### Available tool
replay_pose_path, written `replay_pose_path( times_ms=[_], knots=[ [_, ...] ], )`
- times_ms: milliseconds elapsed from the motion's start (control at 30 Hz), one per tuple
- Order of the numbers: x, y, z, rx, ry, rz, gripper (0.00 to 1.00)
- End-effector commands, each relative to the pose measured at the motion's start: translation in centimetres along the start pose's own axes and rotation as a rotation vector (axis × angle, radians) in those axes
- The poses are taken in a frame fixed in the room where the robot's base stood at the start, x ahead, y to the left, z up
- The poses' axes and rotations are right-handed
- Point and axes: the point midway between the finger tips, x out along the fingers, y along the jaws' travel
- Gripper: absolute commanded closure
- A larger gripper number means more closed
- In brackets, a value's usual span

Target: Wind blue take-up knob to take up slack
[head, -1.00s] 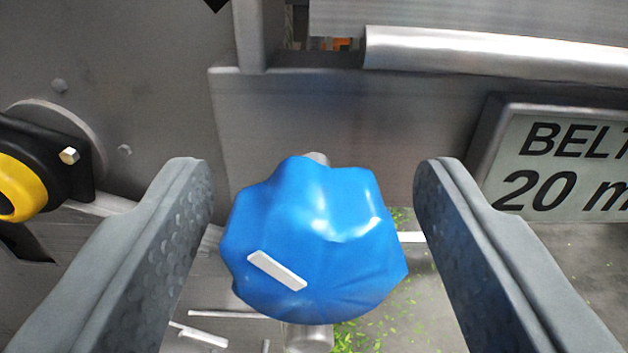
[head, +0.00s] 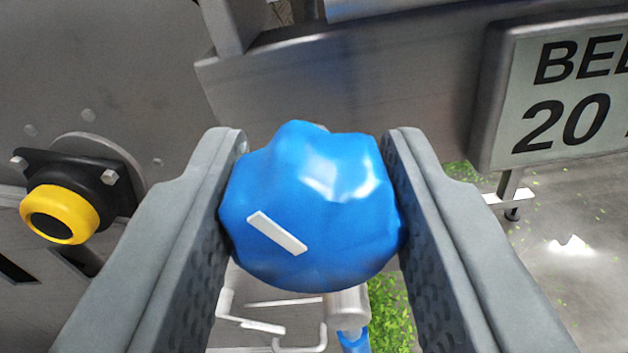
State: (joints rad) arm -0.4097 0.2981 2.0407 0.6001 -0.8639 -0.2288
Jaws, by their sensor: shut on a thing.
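The blue take-up knob (head: 310,205) is a lobed blue knob with a white pointer mark (head: 277,233) on its face, in the middle of the head view. The mark slants from upper left to lower right. My gripper (head: 315,150) is shut on the knob, with one grey finger pressed against its left side and the other against its right side. The knob hides most of the shaft behind it. A metal rod end (head: 347,308) shows below it.
A yellow and black round fitting (head: 60,213) is bolted to the metal panel at left. A sign (head: 570,95) reading "BEL" and "20", cut off by the frame, is at upper right. Green scraps (head: 390,310) lie below the knob. Open floor shows at right.

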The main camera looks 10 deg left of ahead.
Motion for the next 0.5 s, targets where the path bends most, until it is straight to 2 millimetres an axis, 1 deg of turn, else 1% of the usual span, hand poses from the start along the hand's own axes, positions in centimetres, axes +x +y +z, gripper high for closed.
replay_pose_path(
  times_ms=[300, 500],
  knots=[
    [-0.02, 0.05, 0.03, 0.250, 0.000, 0.000, 0.86],
    [-0.02, 0.06, 0.04, 0.373, 0.000, 0.000, 0.86]
  ],
)
